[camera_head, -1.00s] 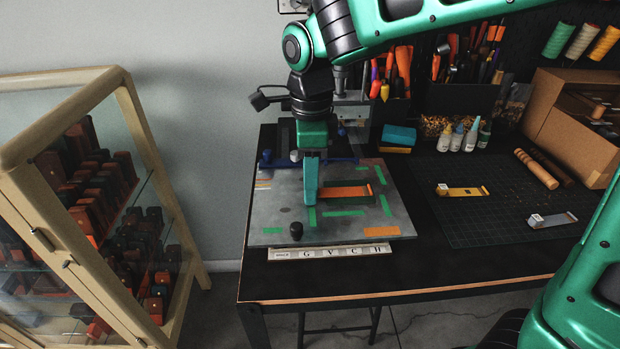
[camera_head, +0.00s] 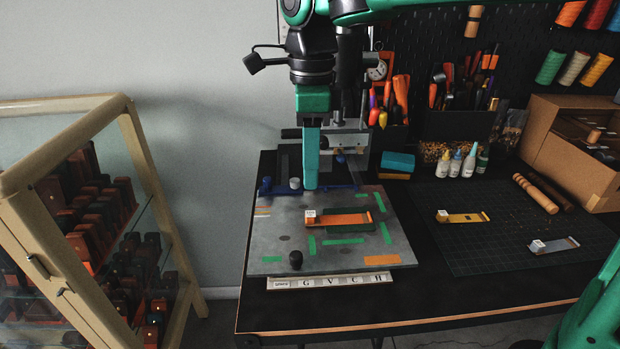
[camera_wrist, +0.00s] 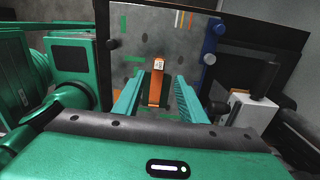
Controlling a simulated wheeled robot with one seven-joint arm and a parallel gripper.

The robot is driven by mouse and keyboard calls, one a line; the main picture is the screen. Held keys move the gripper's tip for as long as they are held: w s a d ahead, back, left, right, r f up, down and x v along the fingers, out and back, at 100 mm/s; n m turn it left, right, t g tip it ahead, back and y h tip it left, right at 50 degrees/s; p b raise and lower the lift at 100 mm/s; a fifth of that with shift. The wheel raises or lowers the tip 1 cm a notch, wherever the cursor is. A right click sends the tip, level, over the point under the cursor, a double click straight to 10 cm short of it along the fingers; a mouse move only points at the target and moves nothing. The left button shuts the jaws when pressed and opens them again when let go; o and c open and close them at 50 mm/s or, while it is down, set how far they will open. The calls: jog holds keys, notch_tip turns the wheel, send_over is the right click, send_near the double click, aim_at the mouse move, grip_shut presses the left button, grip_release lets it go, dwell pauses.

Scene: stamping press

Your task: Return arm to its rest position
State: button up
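My gripper (camera_head: 311,186) hangs above the back part of the grey press plate (camera_head: 275,222), its fingers pointing down. In the wrist view its two green fingers (camera_wrist: 158,98) stand wide apart with nothing between them. An orange strap with a white tag (camera_head: 345,219) lies flat on the plate, in front of and below my gripper. It also shows past the fingertips in the wrist view (camera_wrist: 156,88), apart from them. The press (camera_head: 345,140) stands behind and is partly hidden by my arm.
A strip of letters (camera_head: 330,281) lies along the plate's front edge. A yellow strap (camera_head: 464,217) and a grey strap (camera_head: 555,245) lie on the cutting mat (camera_head: 490,250) at right. A glass cabinet (camera_head: 90,210) stands at left. Tool holders and bottles (camera_head: 462,162) stand at the back.

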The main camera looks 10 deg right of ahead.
jog(key=s+d+f+n, duration=0.2)
jog(key=d+n, duration=0.1)
jog(key=d, duration=0.8)
jog(key=s+d+f+n, duration=0.2)
jog(key=d+f, duration=0.1)
jog(key=d, duration=0.8)
jog(key=s+d+f+n, duration=0.2)
jog(key=s+d+f, duration=0.1)
jog(key=s+d, duration=0.1)
jog(key=s+d+f+n, duration=0.2)
jog(key=s+d, duration=0.3)
jog(key=s, duration=0.2)
jog(key=s+d+f+n, duration=0.3)
jog(key=s+d, duration=0.1)
jog(key=s, duration=0.1)
jog(key=shift+s+d+f, duration=0.2)
jog(key=shift+f, duration=0.1)
